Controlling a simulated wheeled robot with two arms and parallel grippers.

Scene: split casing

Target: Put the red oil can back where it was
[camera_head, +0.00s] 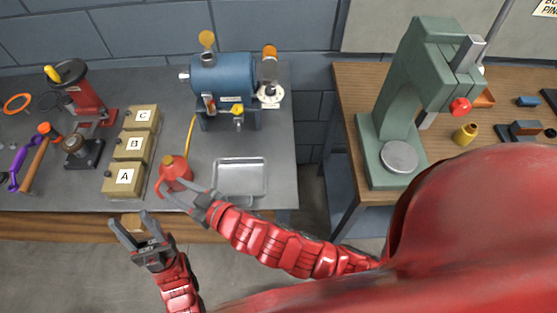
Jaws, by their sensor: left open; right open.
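The red oil can (174,168) stands on the grey bench top near its front edge, to the right of the box marked A. My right gripper (174,188) is open at the front side of the can. Its fingertips overlap the can's lower part in the picture, and I cannot tell whether they touch it. My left gripper (129,219) is open and empty in front of the bench edge, to the lower left of the can.
Boxes marked A (124,178), B (133,146) and C (142,116) stand left of the can. A metal tray (240,162) lies to its right. A green press (398,100) stands on the wooden bench.

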